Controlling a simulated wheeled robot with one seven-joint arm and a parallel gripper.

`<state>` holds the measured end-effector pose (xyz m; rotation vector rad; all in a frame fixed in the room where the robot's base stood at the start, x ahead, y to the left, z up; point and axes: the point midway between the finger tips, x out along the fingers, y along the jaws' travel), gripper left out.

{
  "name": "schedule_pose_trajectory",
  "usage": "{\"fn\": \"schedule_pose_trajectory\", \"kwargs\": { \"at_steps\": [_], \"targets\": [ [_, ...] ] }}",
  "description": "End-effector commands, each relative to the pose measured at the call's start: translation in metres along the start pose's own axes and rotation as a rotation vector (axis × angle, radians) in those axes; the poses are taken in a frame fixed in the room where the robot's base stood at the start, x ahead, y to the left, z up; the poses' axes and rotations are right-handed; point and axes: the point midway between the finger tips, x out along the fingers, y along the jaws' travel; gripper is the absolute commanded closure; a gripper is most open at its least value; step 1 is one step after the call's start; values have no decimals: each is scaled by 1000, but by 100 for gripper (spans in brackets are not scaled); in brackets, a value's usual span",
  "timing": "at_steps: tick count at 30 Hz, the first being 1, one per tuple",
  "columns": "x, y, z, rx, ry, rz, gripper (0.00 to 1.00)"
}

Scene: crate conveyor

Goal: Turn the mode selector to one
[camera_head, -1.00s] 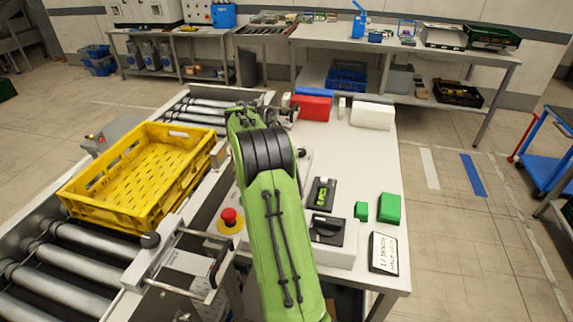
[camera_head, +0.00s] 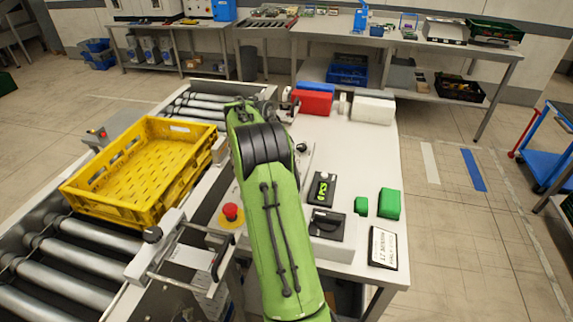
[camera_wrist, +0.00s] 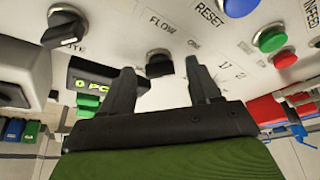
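In the wrist view, a dark knob (camera_wrist: 158,64) stands on the pale panel (camera_wrist: 130,25), with the words FLOW and ONE printed close above it. It looks like the mode selector. My gripper (camera_wrist: 160,75) is open, one dark finger on each side of the knob. The knob shows between the fingertips; I cannot tell whether they touch it. Which mark the knob points to is unclear. In the head view my green arm reaches over the bench, and my fingers cannot be made out there.
Another dark knob (camera_wrist: 63,27) is at upper left in the wrist view, above a green-lit display (camera_wrist: 98,85). A blue button (camera_wrist: 239,7), a green button (camera_wrist: 272,39) and a red button (camera_wrist: 285,60) lie right. A yellow crate (camera_head: 97,212) sits on the conveyor.

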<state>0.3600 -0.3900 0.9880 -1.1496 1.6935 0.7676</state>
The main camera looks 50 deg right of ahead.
Motion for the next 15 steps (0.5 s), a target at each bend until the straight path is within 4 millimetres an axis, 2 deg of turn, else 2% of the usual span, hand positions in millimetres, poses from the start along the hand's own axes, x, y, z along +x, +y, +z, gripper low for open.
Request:
{"fn": "schedule_pose_trajectory", "kwargs": {
  "at_steps": [5, 8, 15],
  "targets": [
    [-2, 0, 0, 0, 0, 0, 38],
    [-14, 0, -1, 0, 2, -2, 38],
    [-82, -1, -1, -1, 2, -4, 38]
  ]
}}
